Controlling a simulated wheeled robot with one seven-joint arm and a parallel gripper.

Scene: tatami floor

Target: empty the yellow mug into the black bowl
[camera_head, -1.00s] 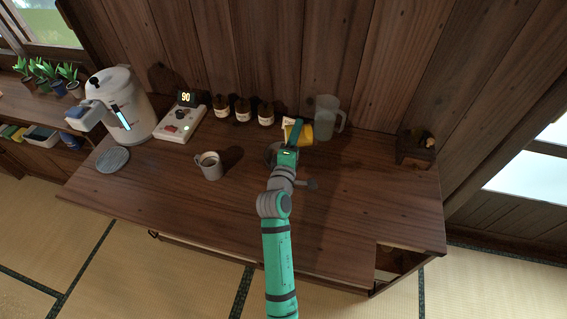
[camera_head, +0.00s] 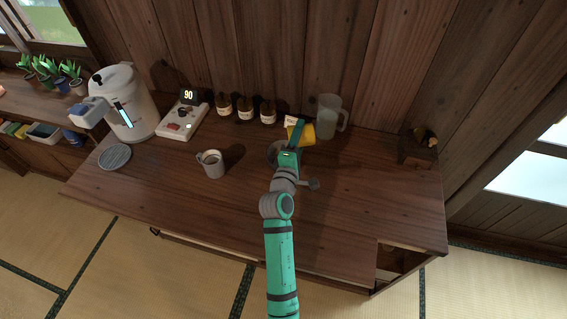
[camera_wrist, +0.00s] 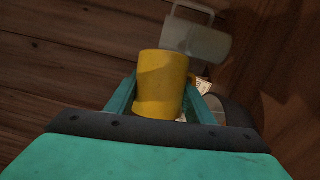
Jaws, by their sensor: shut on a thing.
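The yellow mug (camera_head: 307,134) is held above the back of the wooden table, tilted in the head view. My gripper (camera_head: 297,136) is shut on it; in the wrist view the fingers (camera_wrist: 160,100) press on both sides of the yellow mug (camera_wrist: 162,80). The mug's inside is not visible, so I cannot tell what it holds. A dark round rim (camera_head: 271,152) shows just left of my gripper, mostly hidden behind my arm; it may be the black bowl. In the wrist view a dark curved shape (camera_wrist: 240,113) lies right of the fingers.
A translucent pitcher (camera_head: 328,115) stands close behind the mug. Several brown bottles (camera_head: 245,108) line the wall. The table's front right (camera_head: 350,215) is clear.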

